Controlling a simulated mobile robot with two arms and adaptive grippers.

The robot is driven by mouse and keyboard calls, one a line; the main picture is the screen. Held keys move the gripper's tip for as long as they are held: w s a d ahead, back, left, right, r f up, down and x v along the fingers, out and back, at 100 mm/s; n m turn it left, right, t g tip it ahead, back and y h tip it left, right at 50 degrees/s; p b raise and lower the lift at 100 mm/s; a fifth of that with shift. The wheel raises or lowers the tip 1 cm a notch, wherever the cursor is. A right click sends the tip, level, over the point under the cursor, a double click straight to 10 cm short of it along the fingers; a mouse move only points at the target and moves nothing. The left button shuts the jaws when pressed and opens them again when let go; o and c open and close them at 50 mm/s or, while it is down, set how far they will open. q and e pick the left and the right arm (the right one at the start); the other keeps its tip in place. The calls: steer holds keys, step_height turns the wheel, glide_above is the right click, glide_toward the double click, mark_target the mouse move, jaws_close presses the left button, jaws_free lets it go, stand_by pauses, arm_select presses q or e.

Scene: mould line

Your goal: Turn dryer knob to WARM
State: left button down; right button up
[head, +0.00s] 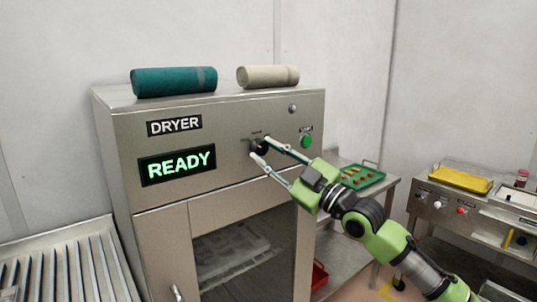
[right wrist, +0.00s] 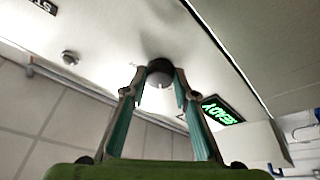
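The dryer (head: 120,150) is a steel cabinet with a DRYER label and a display (head: 178,165) reading READY in green. Its dark round knob (head: 258,146) is on the front panel, right of the display; the small lettering around it is too small to read. My right gripper (head: 259,147) reaches it from the lower right, one finger on each side. My left gripper is not in view.
A green button (head: 305,141) lies right of the knob. Two rolls, teal (head: 174,81) and beige (head: 268,76), lie on the dryer. A green tray (head: 362,177) is on the table behind my right arm. A slatted rack (head: 65,262) stands at left.

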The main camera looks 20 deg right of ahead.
steer(key=m+t+h+p, duration=0.1)
steer(key=m+p, duration=0.2)
steer(key=m, duration=0.1)
steer(key=shift+a+r, duration=0.1)
steer(key=shift+a, duration=0.05)
steer(key=m+h+p, duration=0.1)
steer(key=m+p, duration=0.1)
steer(key=m, duration=0.1)
steer(key=m+t+h+p, duration=0.1)
steer(key=m+h+p, duration=0.1)
steer(key=m, duration=0.1)
steer(key=shift+s+a+t, duration=0.1)
steer(key=shift+a+t, duration=0.1)
steer(key=shift+t, duration=0.1)
steer(key=shift+m+h+p, duration=1)
steer(key=shift+m+p, duration=0.6)
steer(key=shift+m, duration=0.4)
steer(key=shift+s, duration=0.1)
steer(key=o, duration=1.1)
